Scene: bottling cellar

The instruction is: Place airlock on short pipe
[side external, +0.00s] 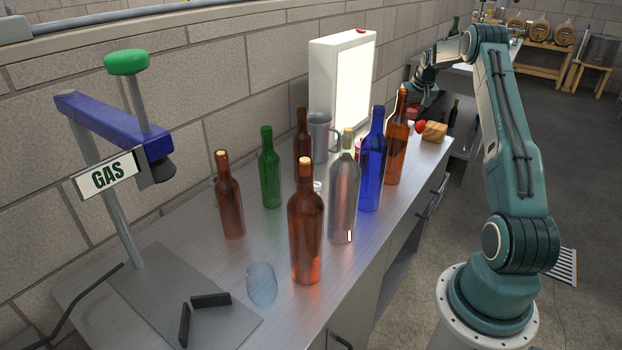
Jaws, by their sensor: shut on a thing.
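My gripper (413,113) is small at the far right end of the bench, below my bent wrist. It is partly hidden behind an orange-brown bottle (396,145). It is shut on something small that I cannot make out. I cannot pick out the airlock for certain. A small red thing (420,127) shows close beside the gripper; whether they touch is unclear. I cannot identify the short pipe in this view.
Several bottles stand mid-bench, including a green one (269,170), a blue one (372,165) and a clear grey one (343,195). A metal mug (321,135) stands behind them.

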